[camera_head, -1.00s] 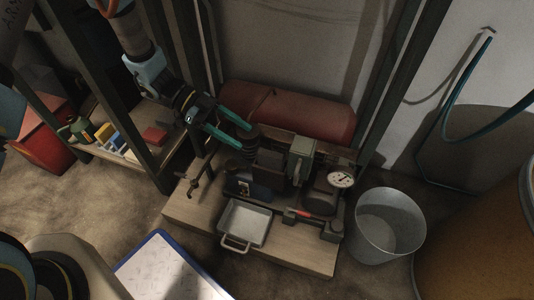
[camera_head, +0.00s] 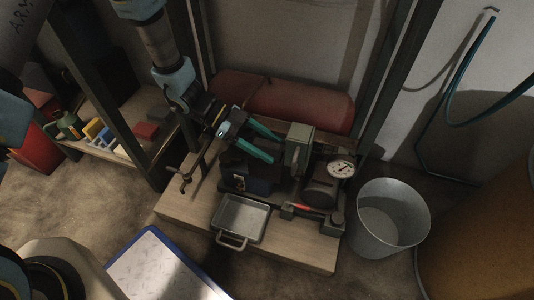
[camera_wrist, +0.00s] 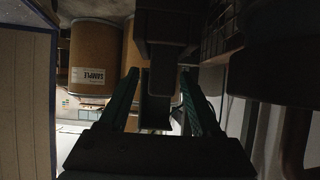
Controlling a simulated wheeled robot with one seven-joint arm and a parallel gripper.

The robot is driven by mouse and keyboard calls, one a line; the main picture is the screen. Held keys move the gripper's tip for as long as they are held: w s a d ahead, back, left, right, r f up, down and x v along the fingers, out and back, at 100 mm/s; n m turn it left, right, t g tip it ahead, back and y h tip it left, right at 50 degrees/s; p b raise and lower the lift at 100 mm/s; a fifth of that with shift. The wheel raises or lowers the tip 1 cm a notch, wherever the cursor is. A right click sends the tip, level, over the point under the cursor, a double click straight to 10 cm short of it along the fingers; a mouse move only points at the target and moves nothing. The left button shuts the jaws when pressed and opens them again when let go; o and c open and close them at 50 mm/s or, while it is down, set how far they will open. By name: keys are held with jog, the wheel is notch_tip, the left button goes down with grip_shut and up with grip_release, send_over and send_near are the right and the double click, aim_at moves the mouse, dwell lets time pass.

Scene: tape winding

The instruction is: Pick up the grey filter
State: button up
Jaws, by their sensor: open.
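My gripper (camera_head: 276,149) is open, its two teal fingers reaching right over the machine on the wooden board. A grey-green upright block (camera_head: 299,146), which looks most like the grey filter, stands on the machine just beyond the fingertips. A darker box (camera_head: 240,172) is below and partly hidden by the fingers. In the wrist view my gripper (camera_wrist: 160,75) has a dark, shaded block (camera_wrist: 156,100) showing between its fingers; I cannot tell whether this is the filter or whether anything touches it.
A grey metal tray (camera_head: 241,218) sits on the wooden board (camera_head: 180,215). A dial gauge (camera_head: 341,169) is right of the block. A metal bucket (camera_head: 391,216) stands at right. A red tank (camera_head: 300,102) lies behind, with dark frame posts (camera_head: 400,75) close by.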

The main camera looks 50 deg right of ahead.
grip_shut()
dwell(0.5)
